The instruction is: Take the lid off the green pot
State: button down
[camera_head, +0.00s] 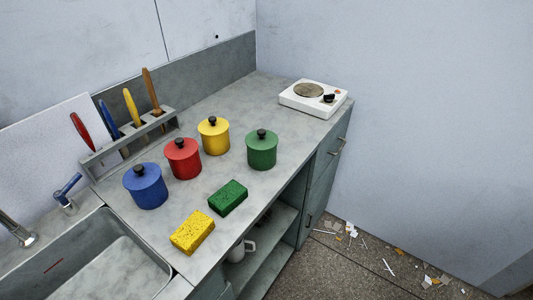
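The green pot (262,153) stands upright on the grey counter (235,112), the rightmost of the pots and nearest the counter's front edge. Its green lid (255,138) is on it, with a black knob (261,133) on top. My gripper and arm are not in view.
Blue (149,190), red (184,162) and yellow (215,139) lidded pots stand to its left. Green (228,197) and yellow (192,232) sponges lie in front. A white hot plate (295,98) is at the back right. A utensil rack (152,122) and sink (75,252) are left.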

aim_at(261, 139)
jog(key=i+l+u, duration=0.25)
jog(key=i+u, duration=0.15)
jog(key=i+l+u, duration=0.4)
jog(key=i, duration=0.15)
